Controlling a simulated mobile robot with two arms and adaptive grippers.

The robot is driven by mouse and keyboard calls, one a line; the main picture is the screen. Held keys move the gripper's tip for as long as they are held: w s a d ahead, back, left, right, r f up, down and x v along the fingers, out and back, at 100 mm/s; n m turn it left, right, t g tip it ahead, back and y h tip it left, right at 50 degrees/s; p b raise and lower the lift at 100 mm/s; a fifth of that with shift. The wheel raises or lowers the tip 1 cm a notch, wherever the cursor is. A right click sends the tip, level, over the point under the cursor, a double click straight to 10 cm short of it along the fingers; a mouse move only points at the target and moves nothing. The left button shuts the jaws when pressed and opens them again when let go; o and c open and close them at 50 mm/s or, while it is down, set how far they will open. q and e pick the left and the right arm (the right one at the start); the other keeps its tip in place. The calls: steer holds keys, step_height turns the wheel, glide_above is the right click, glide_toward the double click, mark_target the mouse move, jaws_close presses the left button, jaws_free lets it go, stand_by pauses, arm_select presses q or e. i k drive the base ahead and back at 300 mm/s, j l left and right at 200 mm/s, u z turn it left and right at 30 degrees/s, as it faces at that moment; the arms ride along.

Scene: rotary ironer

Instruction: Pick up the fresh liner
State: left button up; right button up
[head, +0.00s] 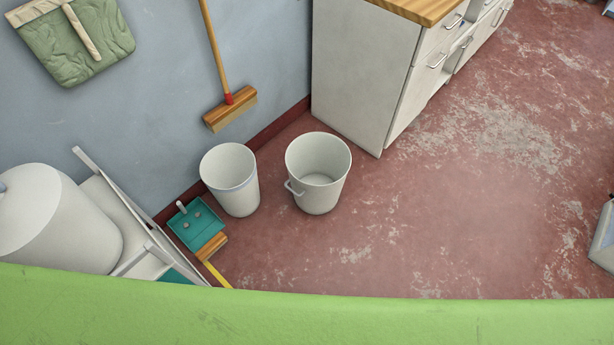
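I cannot make out a fresh liner for certain in the head view. Two white bins stand on the floor near the wall. The left bin (236,192) has a bluish band below its rim and a pale inside. The right bin (318,190) has a side handle and looks empty. Neither of my grippers is in view.
A white cabinet (360,75) with a wooden top stands right of the bins. A teal dustpan (194,226) lies by the left bin. A green surface (300,322) crosses the front.

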mark_target(229, 170)
steer(key=i+l+u, duration=0.25)
steer(key=u, duration=0.25)
steer(key=i+l+u, duration=0.2)
steer(key=u, duration=0.3)
steer(key=k+l, duration=0.05)
steer(key=l, duration=0.05)
